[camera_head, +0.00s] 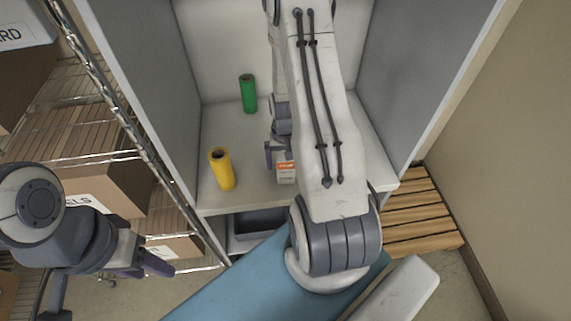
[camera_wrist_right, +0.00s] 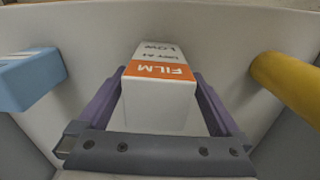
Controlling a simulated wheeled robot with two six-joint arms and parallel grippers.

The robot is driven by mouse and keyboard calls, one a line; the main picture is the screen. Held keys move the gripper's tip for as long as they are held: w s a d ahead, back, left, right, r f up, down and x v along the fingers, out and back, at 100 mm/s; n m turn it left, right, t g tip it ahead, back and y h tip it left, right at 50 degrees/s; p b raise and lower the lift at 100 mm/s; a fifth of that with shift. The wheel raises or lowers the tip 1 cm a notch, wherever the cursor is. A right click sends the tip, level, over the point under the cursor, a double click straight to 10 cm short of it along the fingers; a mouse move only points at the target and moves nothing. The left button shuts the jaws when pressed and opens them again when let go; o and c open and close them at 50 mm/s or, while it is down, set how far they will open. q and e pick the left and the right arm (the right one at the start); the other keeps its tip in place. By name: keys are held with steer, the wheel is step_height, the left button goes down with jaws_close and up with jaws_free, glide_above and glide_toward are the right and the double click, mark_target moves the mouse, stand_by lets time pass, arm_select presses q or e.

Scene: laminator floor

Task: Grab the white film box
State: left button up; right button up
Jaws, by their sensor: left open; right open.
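The white film box (camera_head: 287,170) stands on the cabinet shelf, with an orange band near its top; my right arm covers part of it in the head view. In the right wrist view the box (camera_wrist_right: 160,90) shows the word FILM on its orange band and sits between the two purple fingers of my right gripper (camera_wrist_right: 158,100). The fingers are open, one on each side of the box; whether they touch it I cannot tell. My left gripper (camera_head: 155,264) is open and empty, outside the cabinet at the lower left, by the wire rack.
A yellow roll (camera_head: 222,169) and a green roll (camera_head: 248,94) stand on the shelf left of the box. A blue box (camera_wrist_right: 30,78) shows in the right wrist view. A dark bin (camera_head: 256,228) sits below the shelf. Cabinet walls enclose both sides.

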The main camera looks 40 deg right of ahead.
mark_target(285, 170)
step_height(285, 170, down, 3)
steer(key=shift+s+f+p, duration=0.1)
steer(key=shift+p, duration=0.45)
steer(key=shift+d+f, duration=0.1)
steer(key=shift+f, duration=0.25)
jaws_close()
steer(key=shift+r, duration=0.1)
